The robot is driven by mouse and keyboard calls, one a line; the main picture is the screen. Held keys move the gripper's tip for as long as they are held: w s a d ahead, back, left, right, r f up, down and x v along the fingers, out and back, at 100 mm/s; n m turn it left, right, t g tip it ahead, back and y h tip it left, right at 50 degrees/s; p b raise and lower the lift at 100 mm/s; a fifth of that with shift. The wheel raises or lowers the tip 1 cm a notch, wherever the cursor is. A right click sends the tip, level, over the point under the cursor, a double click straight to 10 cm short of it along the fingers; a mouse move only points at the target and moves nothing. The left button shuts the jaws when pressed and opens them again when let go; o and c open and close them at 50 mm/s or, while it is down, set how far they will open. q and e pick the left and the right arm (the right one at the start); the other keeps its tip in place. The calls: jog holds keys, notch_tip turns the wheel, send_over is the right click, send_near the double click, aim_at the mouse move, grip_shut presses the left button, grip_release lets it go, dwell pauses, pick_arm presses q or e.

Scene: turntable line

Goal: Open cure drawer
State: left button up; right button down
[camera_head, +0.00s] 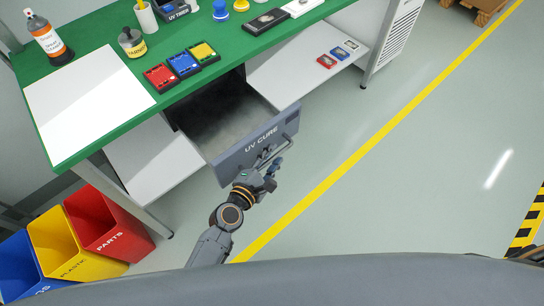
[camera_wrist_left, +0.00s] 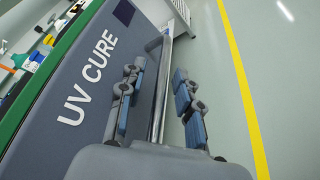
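The grey UV CURE drawer (camera_head: 258,146) under the green bench is pulled out, and its dark, empty-looking inside shows behind the front panel. The drawer front also fills the left of the left wrist view (camera_wrist_left: 88,80). Its metal bar handle (camera_wrist_left: 160,85) runs along the front. My left gripper (camera_head: 271,170) is at the handle. In the left wrist view my left gripper's fingers (camera_wrist_left: 158,100) stand on either side of the bar, with visible gaps, so it looks open around the handle. My right gripper is in neither view.
The green bench (camera_head: 110,118) carries red, blue and yellow trays (camera_head: 183,65), a white sheet (camera_head: 85,92) and bottles. Red, yellow and blue bins (camera_head: 108,225) stand at lower left. A shelf (camera_head: 300,72) holds small parts. The floor right of the drawer is clear, crossed by a yellow line (camera_head: 375,140).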

pick_arm(q)
jog(key=v, duration=1.2)
jog(key=shift+d, duration=0.1)
jog(key=s+a+f+m+g+y, duration=0.2)
jog(key=s+a+f+m, duration=0.1)
jog(key=f, duration=0.6)
jog(key=s+a+f+m+g+y, duration=0.1)
jog(key=s+a+f+m+g, duration=0.2)
jog(key=f, duration=0.6)
jog(key=s+a+f+m+y, duration=0.2)
jog(key=a+f+m, duration=0.2)
jog(key=f, duration=0.5)
jog(key=s+a+f+m+g+y, duration=0.1)
jog(key=s+a+f+m+g, duration=0.1)
jog(key=s+f, duration=0.3)
jog(key=s+a+f+m+g+y, duration=0.1)
jog(key=s+a+f+m, duration=0.3)
jog(key=s, duration=0.5)
jog(key=s+a+f+m+g+y, duration=0.2)
jog(key=s+a+f+m+g, duration=0.1)
jog(key=s, duration=0.5)
notch_tip(320, 180, down, 3)
jog(key=shift+a+r+m+g, duration=0.1)
jog(key=shift+a+m+g, duration=0.35)
jog(key=shift+a, duration=0.5)
